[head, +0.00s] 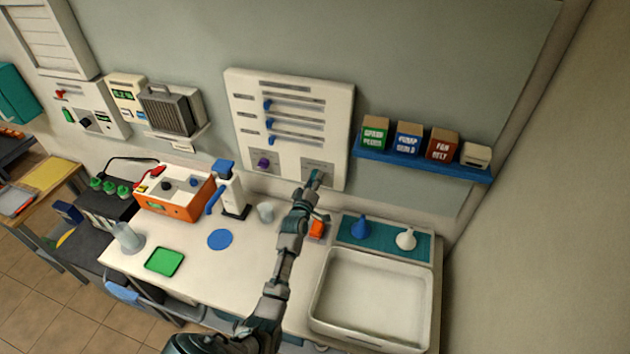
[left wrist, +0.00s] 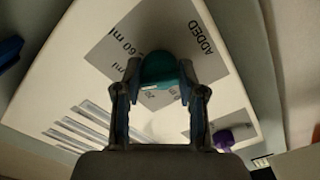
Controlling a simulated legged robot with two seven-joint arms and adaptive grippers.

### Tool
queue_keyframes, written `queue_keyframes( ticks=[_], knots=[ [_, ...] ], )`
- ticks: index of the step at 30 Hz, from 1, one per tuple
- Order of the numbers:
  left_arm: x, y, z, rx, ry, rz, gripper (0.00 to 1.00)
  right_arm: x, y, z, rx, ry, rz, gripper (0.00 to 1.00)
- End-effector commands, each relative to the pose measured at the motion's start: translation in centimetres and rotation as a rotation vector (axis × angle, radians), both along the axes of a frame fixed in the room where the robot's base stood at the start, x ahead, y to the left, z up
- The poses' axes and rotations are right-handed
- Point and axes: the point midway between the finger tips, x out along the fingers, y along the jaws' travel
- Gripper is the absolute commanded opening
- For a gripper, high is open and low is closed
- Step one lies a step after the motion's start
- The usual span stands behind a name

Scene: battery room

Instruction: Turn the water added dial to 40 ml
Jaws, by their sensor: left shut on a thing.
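The teal water added dial (left wrist: 158,70) sits on a grey plate (left wrist: 112,50) of the white wall panel (head: 235,95). In the left wrist view the plate reads "ADDED" and "60 ml"; a partly covered "20" shows by the dial's lower edge. A small white mark on the dial is near that edge; its exact setting cannot be told. My left gripper (head: 315,182) reaches the panel's lower right, and its two fingers (left wrist: 158,82) are closed on the dial's sides. The gripper hides much of the dial in the head view. My right gripper is not in view.
A purple knob (head: 263,163) and several blue sliders (head: 268,105) are on the same panel. A blue shelf (head: 420,165) with boxes is to the right.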

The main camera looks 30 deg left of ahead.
Motion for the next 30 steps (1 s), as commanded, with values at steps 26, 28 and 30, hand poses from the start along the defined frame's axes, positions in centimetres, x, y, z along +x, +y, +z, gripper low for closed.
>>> queue_keyframes(
  ticks=[26, 28, 30],
  knots=[
    [-6.6, -1.5, -0.2, 0.0, 0.0, 0.001, 0.65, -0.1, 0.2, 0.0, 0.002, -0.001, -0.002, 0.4],
    [-8.1, -1.9, -0.2, 0.001, 0.001, 0.001, 0.65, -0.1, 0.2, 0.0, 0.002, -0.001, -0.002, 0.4],
    [-9.3, -2.2, -0.2, 0.0, 0.001, 0.001, 0.65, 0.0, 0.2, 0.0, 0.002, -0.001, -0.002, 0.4]
  ],
)
